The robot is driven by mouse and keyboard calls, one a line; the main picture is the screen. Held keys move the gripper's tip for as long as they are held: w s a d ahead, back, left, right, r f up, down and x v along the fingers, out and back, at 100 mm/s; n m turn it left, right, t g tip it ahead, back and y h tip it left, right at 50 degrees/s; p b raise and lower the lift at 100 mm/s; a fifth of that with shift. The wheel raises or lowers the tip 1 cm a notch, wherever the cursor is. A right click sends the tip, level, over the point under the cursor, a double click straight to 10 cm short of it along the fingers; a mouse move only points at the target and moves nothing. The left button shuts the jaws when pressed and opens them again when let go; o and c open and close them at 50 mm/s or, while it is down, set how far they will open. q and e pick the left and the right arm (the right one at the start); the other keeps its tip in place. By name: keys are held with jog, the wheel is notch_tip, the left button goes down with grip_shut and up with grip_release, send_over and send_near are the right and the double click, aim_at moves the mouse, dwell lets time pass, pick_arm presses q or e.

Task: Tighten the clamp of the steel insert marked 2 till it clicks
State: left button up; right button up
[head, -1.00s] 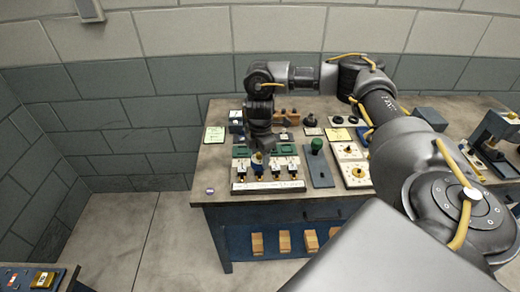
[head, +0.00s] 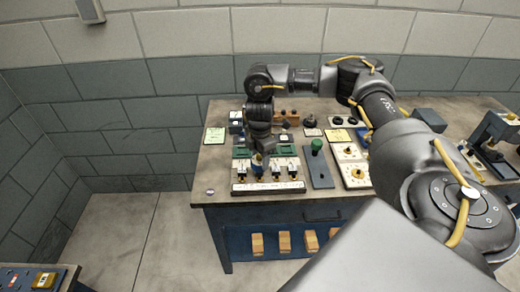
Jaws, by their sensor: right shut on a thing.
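A row of several steel inserts with small brass-coloured clamps stands on a white-fronted rack (head: 268,186) near the table's front left. The number marks are too small to read. My right gripper (head: 258,162) points down at the second insert (head: 258,173) from the left. It is shut on what looks like that insert's clamp, and its fingers and wrist hide most of the clamp. Whether the clamp is tight cannot be seen. My left gripper is not in view.
A dark plate with a green knob (head: 317,147) stands just right of the rack. White panels with brass fittings (head: 355,173) lie further right. A small round object (head: 210,191) lies at the table's front left corner. Wooden blocks (head: 284,242) sit on the shelf below.

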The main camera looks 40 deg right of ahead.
jog(key=shift+f+b, duration=0.35)
jog(key=shift+f, duration=0.6)
dwell(0.4)
jog(key=o, duration=0.5)
jog(key=c, duration=0.5)
jog(key=shift+r+m+p, duration=0.15)
jog(key=shift+m+p, duration=0.15)
jog(key=shift+p, duration=0.15)
jog(key=shift+m+p, duration=1)
jog(key=shift+p, duration=0.05)
jog(key=shift+m+p, duration=0.65)
jog(key=shift+m, duration=0.05)
jog(key=shift+f, duration=0.2)
